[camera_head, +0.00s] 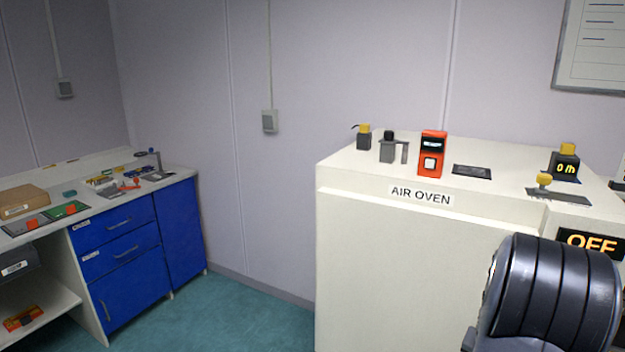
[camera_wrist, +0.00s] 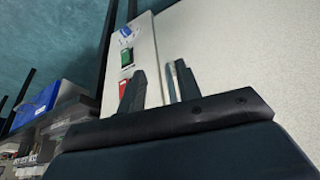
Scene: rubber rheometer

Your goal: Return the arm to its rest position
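My arm shows in the head view as a dark, ribbed, rounded link (camera_head: 548,298) at the lower right, in front of the air oven (camera_head: 400,270). My gripper is out of sight in the head view. In the wrist view my gripper (camera_wrist: 158,70) shows two dark fingers standing apart, with a pale surface visible between them. I see nothing held between the fingers.
The white oven carries a red-orange device (camera_head: 432,154), a yellow-knobbed lever (camera_head: 544,181) and an "OFF" display (camera_head: 590,242). A blue-drawered bench (camera_head: 125,255) stands at left. Teal floor (camera_head: 235,318) lies clear between. The wrist view shows a blue box (camera_wrist: 45,103).

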